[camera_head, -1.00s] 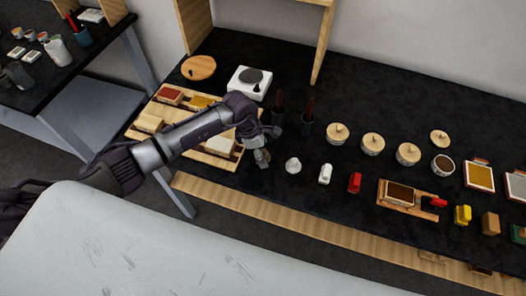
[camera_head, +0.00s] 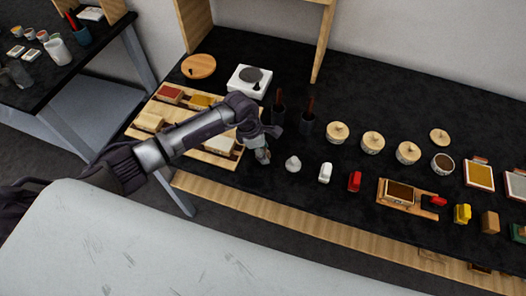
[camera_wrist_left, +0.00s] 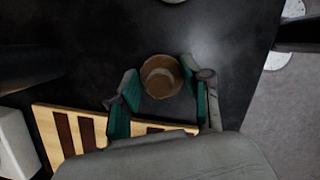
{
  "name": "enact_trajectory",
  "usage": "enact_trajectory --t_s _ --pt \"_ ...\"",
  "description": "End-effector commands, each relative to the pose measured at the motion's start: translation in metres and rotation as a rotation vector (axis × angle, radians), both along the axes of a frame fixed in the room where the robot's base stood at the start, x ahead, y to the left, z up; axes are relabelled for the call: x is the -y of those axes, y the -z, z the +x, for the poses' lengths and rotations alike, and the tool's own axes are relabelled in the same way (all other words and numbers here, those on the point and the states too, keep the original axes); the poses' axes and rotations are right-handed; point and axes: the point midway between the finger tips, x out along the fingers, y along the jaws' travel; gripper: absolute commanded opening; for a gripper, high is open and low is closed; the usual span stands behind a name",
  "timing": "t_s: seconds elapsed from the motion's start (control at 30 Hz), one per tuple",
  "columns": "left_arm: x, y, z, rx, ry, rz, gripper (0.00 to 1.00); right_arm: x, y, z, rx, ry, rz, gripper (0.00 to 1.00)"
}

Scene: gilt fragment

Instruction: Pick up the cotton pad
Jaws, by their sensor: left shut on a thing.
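My left gripper (camera_head: 262,155) is low over the black table, beside the right edge of the wooden tray. In the left wrist view its green-lined fingers (camera_wrist_left: 160,95) are shut on a small round brown thing (camera_wrist_left: 160,74), with one finger on each side. I cannot tell for sure whether this brown thing is the cotton pad. A white lump with a pointed top (camera_head: 292,164) stands on the table just right of the gripper, apart from it. My right gripper is not in view.
The wooden tray (camera_head: 217,162) holds several coloured blocks, partly behind my arm. White (camera_head: 325,173) and red (camera_head: 355,181) small items stand to the right, with lidded pots (camera_head: 373,143) beyond. Two dark cups (camera_head: 306,126) with sticks and a white scale (camera_head: 240,82) stand behind.

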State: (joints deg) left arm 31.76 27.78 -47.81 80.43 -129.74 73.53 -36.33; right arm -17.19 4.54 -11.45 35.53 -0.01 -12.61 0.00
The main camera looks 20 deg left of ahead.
Motion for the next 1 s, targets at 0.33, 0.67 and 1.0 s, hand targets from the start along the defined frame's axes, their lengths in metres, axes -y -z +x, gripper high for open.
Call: enact_trajectory --t_s 0.33,0.67,1.0 --pt "0.010 -0.041 -0.006 0.004 0.007 -0.002 0.25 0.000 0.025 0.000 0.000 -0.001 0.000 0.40" --pt "0.067 -0.085 -0.050 0.005 0.005 -0.003 0.25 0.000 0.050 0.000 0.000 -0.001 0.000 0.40" --pt "0.092 -0.107 -0.071 0.000 0.001 0.000 0.25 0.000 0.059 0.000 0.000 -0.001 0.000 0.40"
